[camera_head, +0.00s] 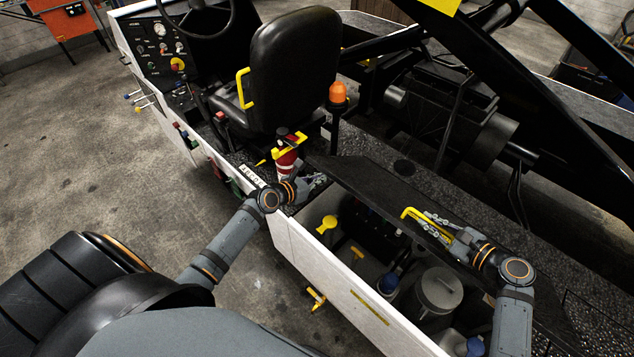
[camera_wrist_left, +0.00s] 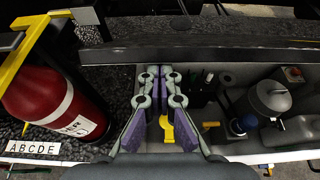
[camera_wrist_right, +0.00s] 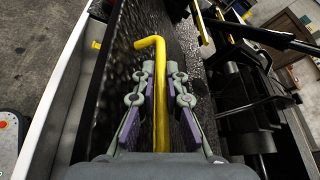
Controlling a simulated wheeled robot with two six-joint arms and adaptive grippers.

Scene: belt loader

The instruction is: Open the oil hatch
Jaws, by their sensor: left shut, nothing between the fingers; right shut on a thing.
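The oil hatch (camera_head: 375,196) is a long dark textured lid. It stands raised and tilted over an open compartment in the loader's white side. Its yellow handle (camera_head: 412,213) is on the lid. My right gripper (camera_head: 432,220) is shut on this handle; in the right wrist view the yellow bar (camera_wrist_right: 160,100) runs between its fingers. My left gripper (camera_head: 318,181) is shut and empty near the lid's left end, beside the fire extinguisher. In the left wrist view its closed fingers (camera_wrist_left: 172,75) are over the compartment's left part.
A red fire extinguisher (camera_head: 287,160) stands left of the hatch. The black seat (camera_head: 293,62) and an orange beacon (camera_head: 338,93) rise behind it.

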